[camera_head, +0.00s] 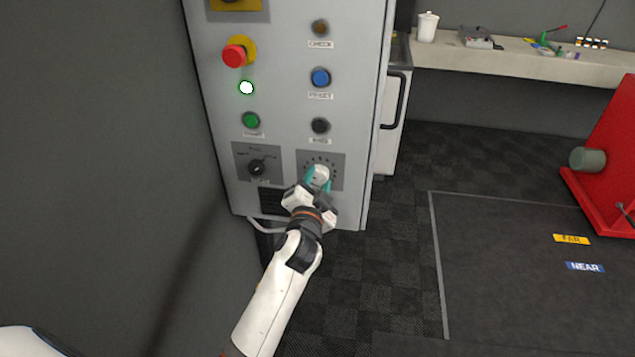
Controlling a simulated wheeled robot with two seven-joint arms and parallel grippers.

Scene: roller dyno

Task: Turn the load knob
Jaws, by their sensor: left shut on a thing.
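The load knob (320,172) is a pale round knob on a dark square plate with dial marks, low on the right of the grey control cabinet (288,100). My left gripper (318,180) is at the knob, with its teal fingertips on either side of it, shut on it. The gripper hides the lower part of the knob and its plate. My right gripper is not in view.
A black selector knob (257,168) sits left of the load knob. Above are a black button (320,126), a green button (251,120), a blue button (320,77) and a red emergency stop (235,55). A red machine (608,160) stands at right.

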